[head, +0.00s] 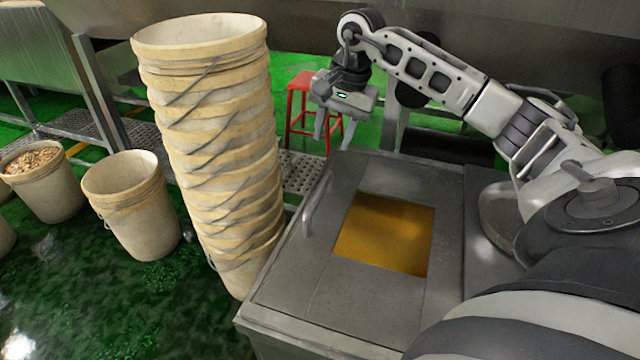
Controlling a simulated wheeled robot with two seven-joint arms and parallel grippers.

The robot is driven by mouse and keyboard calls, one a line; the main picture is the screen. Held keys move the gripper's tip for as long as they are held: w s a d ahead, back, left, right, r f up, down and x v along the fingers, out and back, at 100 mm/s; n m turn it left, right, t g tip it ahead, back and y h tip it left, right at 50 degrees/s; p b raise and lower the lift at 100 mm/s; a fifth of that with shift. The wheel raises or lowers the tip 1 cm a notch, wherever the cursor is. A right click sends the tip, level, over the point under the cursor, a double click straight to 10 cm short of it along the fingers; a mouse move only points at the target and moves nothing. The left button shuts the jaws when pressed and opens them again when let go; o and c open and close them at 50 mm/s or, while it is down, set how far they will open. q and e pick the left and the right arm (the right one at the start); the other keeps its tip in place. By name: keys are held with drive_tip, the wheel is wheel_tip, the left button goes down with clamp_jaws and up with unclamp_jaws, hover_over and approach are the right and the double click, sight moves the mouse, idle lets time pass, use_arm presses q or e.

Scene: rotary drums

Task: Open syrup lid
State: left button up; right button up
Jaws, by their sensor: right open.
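A grey metal syrup tank (260,303) stands in front of me with a flat metal lid (312,262) on top, lying down. A bar handle (308,212) runs along the lid's left side. An amber rectangle (385,235), syrup by its colour, shows in the middle; I cannot tell whether it is a window or an opening. My right gripper (334,140) is open and empty, pointing down above and beyond the tank's far left corner, apart from the handle. My left gripper is not in view.
A tall stack of cream buckets (215,140) stands close to the tank's left side. An empty bucket (130,210) and a filled one (45,180) stand farther left. A red stool (300,105) is behind the gripper. Metal machinery (300,25) spans the back.

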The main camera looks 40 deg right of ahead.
sight(319, 193)
drive_tip(key=x, duration=1.5)
drive_tip(key=shift+d+f+b, duration=0.25)
drive_tip(key=shift+f+b, duration=0.1)
drive_tip(key=shift+b, duration=0.05)
clamp_jaws()
